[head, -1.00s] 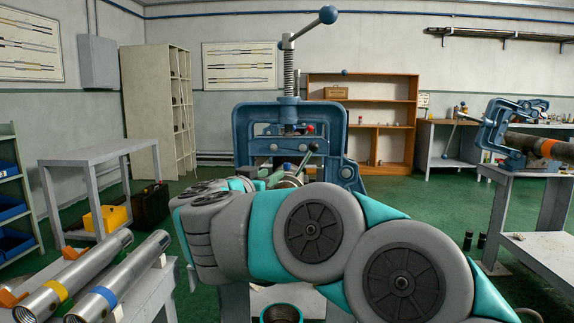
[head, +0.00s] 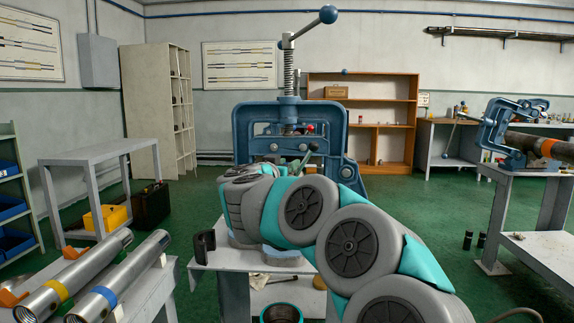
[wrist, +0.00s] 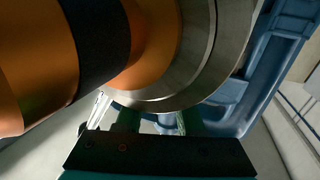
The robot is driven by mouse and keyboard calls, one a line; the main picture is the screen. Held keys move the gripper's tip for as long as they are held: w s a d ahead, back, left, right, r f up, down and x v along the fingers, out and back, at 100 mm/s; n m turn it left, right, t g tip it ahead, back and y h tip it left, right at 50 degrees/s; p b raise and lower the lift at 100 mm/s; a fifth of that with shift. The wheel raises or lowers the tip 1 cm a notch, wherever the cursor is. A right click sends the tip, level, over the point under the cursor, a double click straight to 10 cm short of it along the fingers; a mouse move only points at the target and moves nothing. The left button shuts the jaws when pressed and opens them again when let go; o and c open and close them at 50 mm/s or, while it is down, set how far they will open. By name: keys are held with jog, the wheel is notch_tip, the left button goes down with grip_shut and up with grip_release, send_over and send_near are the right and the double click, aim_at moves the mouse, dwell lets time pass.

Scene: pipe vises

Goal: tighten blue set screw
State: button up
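The blue pipe vise (head: 240,130) stands in the middle of the head view, with a threaded spindle and a ball-ended handle on top. My arm covers its lower front. In the wrist view, an orange pipe (wrist: 150,45) with a dark band and a steel ring (wrist: 205,65) fills the upper part, with the blue vise frame (wrist: 270,60) to its right. My gripper (wrist: 157,122) reaches under the ring. Its two green fingers are apart and their tips are hidden. A pale bluish piece shows between them. I cannot make out which part is the blue set screw.
Two steel pipes, one with a yellow band (head: 55,291) and one with a blue band (head: 105,297), lie at the front left. Another vise (head: 505,135) holds a pipe on a bench at the right. Green floor is open on both sides.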

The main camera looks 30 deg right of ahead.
grip_shut()
jog(key=shift+m+g+h, duration=0.3)
jog(key=shift+m+g, duration=0.1)
jog(key=shift+g, duration=0.2)
jog(key=shift+w+a, duration=0.1)
jog(key=m+g+h, duration=0.2)
jog(key=m+g, duration=0.2)
jog(key=g, duration=0.2)
jog(key=shift+m+g+h, duration=0.3)
jog(key=shift+m+g, duration=1.3)
jog(key=shift+g, duration=0.8)
jog(key=shift+m+g+y, duration=0.5)
jog(key=shift+m+g, duration=1)
jog(key=shift+g, duration=0.8)
